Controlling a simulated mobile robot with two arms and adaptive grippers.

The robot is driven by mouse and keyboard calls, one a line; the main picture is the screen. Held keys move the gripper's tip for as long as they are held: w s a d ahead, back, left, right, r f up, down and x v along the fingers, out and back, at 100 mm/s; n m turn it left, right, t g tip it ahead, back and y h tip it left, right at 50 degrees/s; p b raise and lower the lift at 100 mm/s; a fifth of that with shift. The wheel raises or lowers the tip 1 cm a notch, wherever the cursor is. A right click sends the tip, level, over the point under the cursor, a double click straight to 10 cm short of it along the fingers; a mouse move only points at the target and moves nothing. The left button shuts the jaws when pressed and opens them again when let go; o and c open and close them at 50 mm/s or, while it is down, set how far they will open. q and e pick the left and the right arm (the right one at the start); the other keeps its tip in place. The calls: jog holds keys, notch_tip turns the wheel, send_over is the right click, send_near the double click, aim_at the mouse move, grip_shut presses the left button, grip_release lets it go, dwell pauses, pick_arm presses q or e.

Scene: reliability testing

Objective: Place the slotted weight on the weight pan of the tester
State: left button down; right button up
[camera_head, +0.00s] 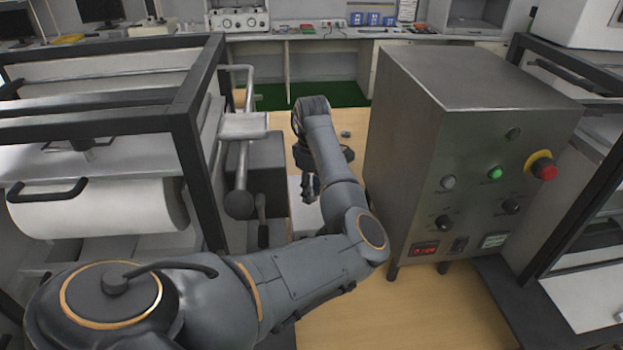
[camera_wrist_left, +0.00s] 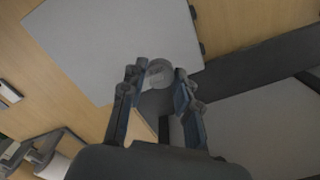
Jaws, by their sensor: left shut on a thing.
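My left gripper (camera_head: 311,190) reaches over the wooden table between the black-framed tester on the left and the steel control box. In the left wrist view its fingers (camera_wrist_left: 160,76) are closed on a small round grey disc, which looks like the slotted weight (camera_wrist_left: 159,71). In the head view the weight is too small or hidden to make out. The tester (camera_head: 182,110) has a metal bar and a dark block at its right side. I cannot pick out the weight pan clearly in either view. My right gripper is not in view.
The steel control box (camera_head: 410,130) with buttons and a red emergency stop (camera_head: 548,172) stands close to the right of my arm. A pale flat plate (camera_wrist_left: 110,40) lies below the gripper. A small dark object (camera_head: 346,133) rests farther back on the table (camera_head: 360,310).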

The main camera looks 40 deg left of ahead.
aim_at(316, 200)
pick_arm(q)
jog(key=shift+w+f, duration=0.15)
jog(key=shift+f, duration=0.15)
jog(key=f, duration=0.1)
jog(key=d+f, duration=0.1)
jog(key=f+p, duration=0.1)
jog(key=shift+d+f, duration=0.25)
jog(key=shift+f, duration=0.15)
jog(key=shift+a+f, duration=0.15)
jog(key=shift+f, duration=0.05)
jog(key=shift+a+f, duration=0.1)
jog(key=shift+a, duration=0.1)
jog(key=shift+f, duration=0.1)
jog(key=c, duration=1.3)
grip_release()
jog(key=shift+d, duration=0.1)
jog(key=o, duration=0.3)
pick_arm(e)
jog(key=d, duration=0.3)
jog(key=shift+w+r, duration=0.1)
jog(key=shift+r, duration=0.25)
